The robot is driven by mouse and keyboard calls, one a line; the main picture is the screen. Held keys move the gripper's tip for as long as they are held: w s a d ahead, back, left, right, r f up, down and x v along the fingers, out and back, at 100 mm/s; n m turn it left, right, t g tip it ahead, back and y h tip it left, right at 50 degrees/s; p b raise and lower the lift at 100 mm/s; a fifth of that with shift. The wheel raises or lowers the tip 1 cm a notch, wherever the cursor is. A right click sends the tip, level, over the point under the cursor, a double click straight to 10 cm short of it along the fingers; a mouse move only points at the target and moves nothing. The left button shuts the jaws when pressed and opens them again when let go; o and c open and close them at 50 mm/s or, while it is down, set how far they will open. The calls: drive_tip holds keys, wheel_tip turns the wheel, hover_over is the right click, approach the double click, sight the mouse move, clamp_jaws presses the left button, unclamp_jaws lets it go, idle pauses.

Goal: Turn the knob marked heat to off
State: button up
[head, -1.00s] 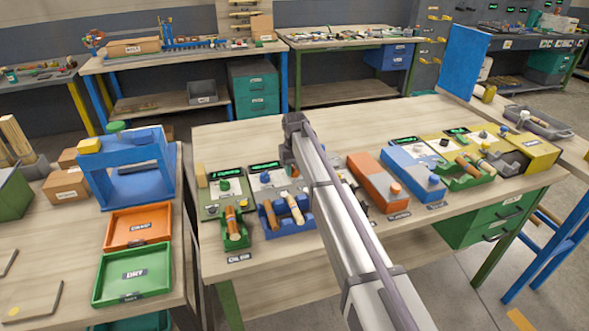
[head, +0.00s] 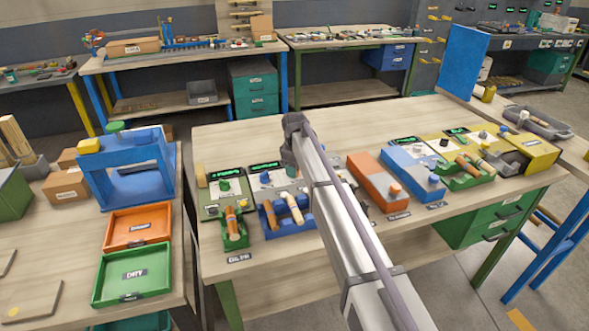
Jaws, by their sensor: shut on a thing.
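A blue control panel (head: 255,187) with a lit green display stands on the middle bench, left of my arm. One dark knob (head: 265,178) shows on its white face; labels are too small to read, so I cannot tell which knob is marked heat. My gripper (head: 291,169) points down at the right part of this panel, at the end of the dark wrist. It is shut on what appears to be a knob there; the fingertips and the knob are mostly hidden by the wrist and arm.
A green panel (head: 211,202) stands left of the blue one. Green and blue holders with wooden turned pieces (head: 292,207) sit in front. An orange box (head: 372,180) and another blue panel (head: 408,165) stand right of my arm. The bench's back strip is clear.

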idle(0.4)
drive_tip(key=o, duration=0.6)
drive_tip(key=shift+o, duration=0.2)
wheel_tip(320, 180, up, 11)
drive_tip(key=p, duration=1)
drive_tip(key=shift+f+p, duration=0.15)
drive_tip(key=shift+p, duration=0.25)
